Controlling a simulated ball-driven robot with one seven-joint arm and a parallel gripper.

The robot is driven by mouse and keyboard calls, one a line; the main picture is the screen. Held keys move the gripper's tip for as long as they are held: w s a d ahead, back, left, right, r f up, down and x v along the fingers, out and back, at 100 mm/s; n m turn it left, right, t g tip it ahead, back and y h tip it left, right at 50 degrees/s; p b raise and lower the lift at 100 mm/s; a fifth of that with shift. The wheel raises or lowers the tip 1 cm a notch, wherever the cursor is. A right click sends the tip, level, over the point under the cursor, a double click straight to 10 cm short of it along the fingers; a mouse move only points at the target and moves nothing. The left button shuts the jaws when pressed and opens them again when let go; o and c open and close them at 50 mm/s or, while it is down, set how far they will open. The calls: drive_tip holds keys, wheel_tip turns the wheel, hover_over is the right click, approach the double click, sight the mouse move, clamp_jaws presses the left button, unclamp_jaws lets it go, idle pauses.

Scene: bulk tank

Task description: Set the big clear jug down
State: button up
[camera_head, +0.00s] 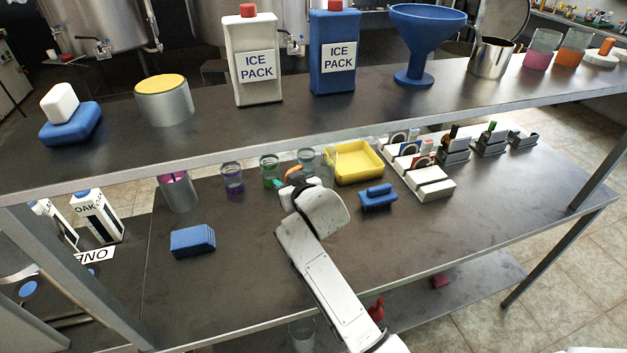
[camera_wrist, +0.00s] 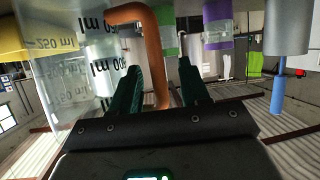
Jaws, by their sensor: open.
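The big clear jug (camera_wrist: 72,75), with printed ml marks and an orange handle (camera_wrist: 152,52), fills the left of the wrist view, which looks upside down. My gripper (camera_wrist: 158,88) is open, its dark green fingers on either side of the handle. A gap shows between the handle and the right finger; contact at the left finger is unclear. In the head view the orange handle (camera_head: 294,171) shows just past my wrist on the lower counter. My arm hides much of the jug there, and its base is hidden.
A yellow tray (camera_head: 357,163) and a blue brush (camera_head: 378,197) lie to the right. Beakers with purple (camera_head: 232,178) and green (camera_head: 269,170) contents stand to the left. A blue sponge block (camera_head: 193,241) lies front left. Clear counter lies front right.

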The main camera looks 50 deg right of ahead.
clamp_jaws()
drive_tip(key=shift+r, duration=0.1)
idle(0.5)
